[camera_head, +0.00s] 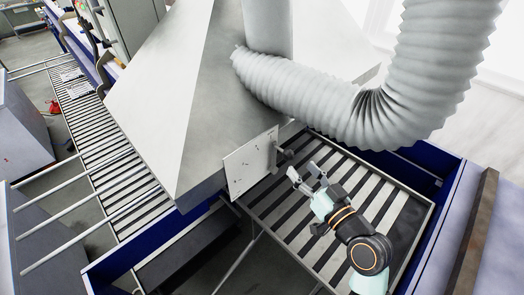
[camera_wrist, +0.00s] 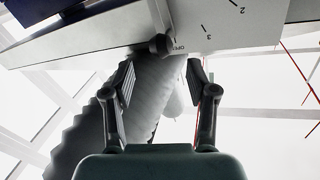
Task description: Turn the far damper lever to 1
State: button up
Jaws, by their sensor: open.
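A white plate (camera_head: 250,163) is fixed to the lower edge of the hood, with small dark marks too small to read in the head view. A grey lever (camera_head: 282,155) sticks out at its right end. In the wrist view the plate (camera_wrist: 215,22) shows "2", "3" and a partly hidden "OPE…" label. A dark rounded knob (camera_wrist: 160,43), apparently the lever's end, covers part of that label; no "1" shows. My gripper (camera_head: 305,178) is open and empty, just right of and below the lever in the head view. In the wrist view, the knob sits beyond the open fingertips (camera_wrist: 161,82), apart from them.
A ribbed grey duct (camera_head: 320,100) curves down close above my gripper. The large sloped hood (camera_head: 170,85) stands left of the plate. A slatted grey bed (camera_head: 345,175) within a blue frame lies below my arm. A roller conveyor (camera_head: 100,150) runs at the left.

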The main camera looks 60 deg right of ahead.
aim_at(292, 158)
jog(key=shift+w+d, duration=0.1)
jog(key=shift+w, duration=0.2)
jog(key=p+x, duration=0.2)
jog(key=x, duration=0.5)
grip_shut()
